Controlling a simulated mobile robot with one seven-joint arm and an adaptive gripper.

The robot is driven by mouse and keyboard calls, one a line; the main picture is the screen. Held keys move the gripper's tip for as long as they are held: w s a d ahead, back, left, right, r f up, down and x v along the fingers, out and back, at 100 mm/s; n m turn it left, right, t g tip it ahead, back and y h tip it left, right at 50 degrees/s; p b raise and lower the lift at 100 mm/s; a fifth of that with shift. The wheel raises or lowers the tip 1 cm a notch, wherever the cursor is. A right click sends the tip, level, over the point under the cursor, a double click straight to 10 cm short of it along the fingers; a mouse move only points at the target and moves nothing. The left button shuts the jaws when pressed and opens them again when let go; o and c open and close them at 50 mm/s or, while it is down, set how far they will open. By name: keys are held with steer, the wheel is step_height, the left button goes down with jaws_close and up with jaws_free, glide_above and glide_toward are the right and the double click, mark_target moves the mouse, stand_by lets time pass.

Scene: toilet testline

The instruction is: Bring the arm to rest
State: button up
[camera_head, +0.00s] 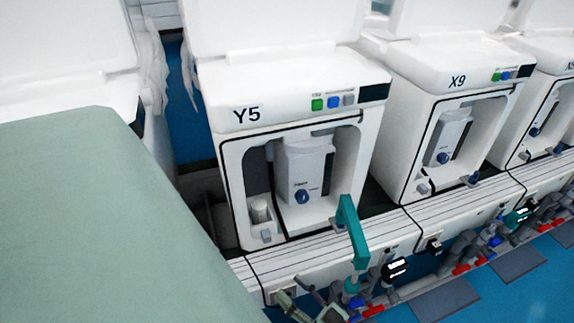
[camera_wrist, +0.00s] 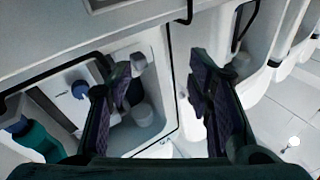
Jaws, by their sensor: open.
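My gripper (camera_wrist: 162,85) shows in the wrist view with its two dark, purple-tinted fingers spread apart. Nothing shows between the fingertips except the white machine front behind them. The fingers are in front of a machine's open recess (camera_wrist: 150,118), which holds a white unit with a blue knob (camera_wrist: 80,90). I cannot tell whether the fingers touch anything. In the head view I cannot make out my gripper clearly.
A row of white machines includes Y5 (camera_head: 300,95), X9 (camera_head: 455,75) and another at the right. A teal part (camera_head: 352,232) rises before Y5. Valves and pipes (camera_head: 475,250) line the fronts. Blue floor (camera_head: 545,285) with grey mats shows at lower right.

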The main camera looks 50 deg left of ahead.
steer(key=shift+a+r, duration=0.15)
steer(key=shift+a, duration=0.05)
stand_by(0.5)
